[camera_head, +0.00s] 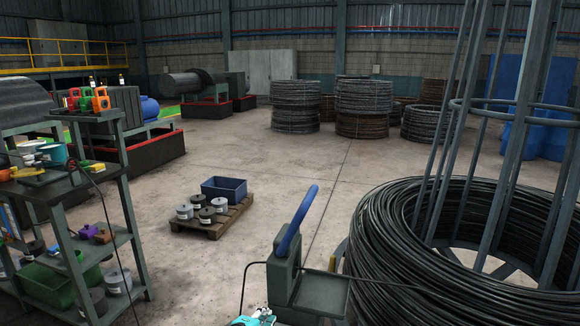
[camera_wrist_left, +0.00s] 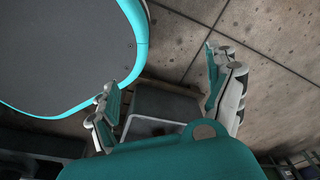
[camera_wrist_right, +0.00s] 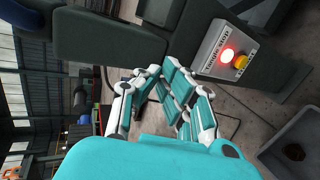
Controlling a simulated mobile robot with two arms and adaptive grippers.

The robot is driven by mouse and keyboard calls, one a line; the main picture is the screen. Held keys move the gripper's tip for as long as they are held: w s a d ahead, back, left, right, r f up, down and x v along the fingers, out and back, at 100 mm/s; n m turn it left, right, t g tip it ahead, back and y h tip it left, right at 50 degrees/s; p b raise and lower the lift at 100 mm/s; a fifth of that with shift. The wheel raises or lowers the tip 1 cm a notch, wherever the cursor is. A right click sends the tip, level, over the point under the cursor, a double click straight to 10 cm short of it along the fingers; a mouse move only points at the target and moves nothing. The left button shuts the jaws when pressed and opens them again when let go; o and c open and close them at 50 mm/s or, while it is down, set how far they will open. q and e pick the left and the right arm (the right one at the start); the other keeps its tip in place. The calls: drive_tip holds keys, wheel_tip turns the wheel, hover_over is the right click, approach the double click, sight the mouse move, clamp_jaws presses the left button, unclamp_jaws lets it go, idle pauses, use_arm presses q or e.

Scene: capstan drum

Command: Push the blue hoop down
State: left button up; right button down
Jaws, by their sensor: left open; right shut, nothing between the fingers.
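The blue hoop (camera_head: 296,220) is a curved bar standing up from a grey-green stand (camera_head: 283,282) in the lower middle of the head view. A blue piece, likely the hoop (camera_wrist_right: 20,12), shows at the upper left of the right wrist view. My right gripper (camera_head: 259,317) is at the bottom edge of the head view, below the hoop and apart from it. In the right wrist view its fingers (camera_wrist_right: 172,82) are closed together and empty, near the stand. My left gripper (camera_wrist_left: 162,85) shows only in the left wrist view, with fingers spread wide and nothing between them.
A control box (camera_wrist_right: 227,55) with a lit red button and a yellow button is on the stand. A large black wire coil (camera_head: 400,240) around upright bars stands at right. A cluttered shelf cart (camera_head: 100,200) stands at left. A pallet (camera_head: 213,222) lies on open floor.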

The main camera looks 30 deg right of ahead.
sight(298, 219)
use_arm(q)
drive_tip(key=s+a+r+p, duration=0.1)
drive_tip(key=s+r+p, duration=0.1)
drive_tip(key=s+p, duration=0.2)
drive_tip(key=s, duration=0.3)
drive_tip(key=shift+s+a+r, duration=0.15)
drive_tip(key=shift+a+r, duration=0.05)
drive_tip(key=shift+a, duration=0.05)
use_arm(e)
drive_tip(key=w+r+h, duration=0.2)
drive_tip(key=r+h, duration=0.1)
drive_tip(key=r, duration=1)
drive_tip(key=w+d+r+h, duration=0.1)
drive_tip(key=w+r+h, duration=0.1)
drive_tip(key=r, duration=1.1)
drive_tip(key=shift+w+m+t+h, duration=0.3)
drive_tip(key=shift+w+t+h, duration=0.1)
drive_tip(key=shift+w, duration=0.45)
use_arm(q)
wheel_tip(298, 219, up, 6)
drive_tip(key=p, duration=0.5)
drive_tip(key=shift+f+p, duration=0.2)
drive_tip(key=shift+p, duration=0.15)
use_arm(e)
drive_tip(key=w+d+r, duration=0.1)
drive_tip(key=d, duration=1)
drive_tip(key=shift+w+d, duration=0.25)
drive_tip(key=shift+w, duration=0.05)
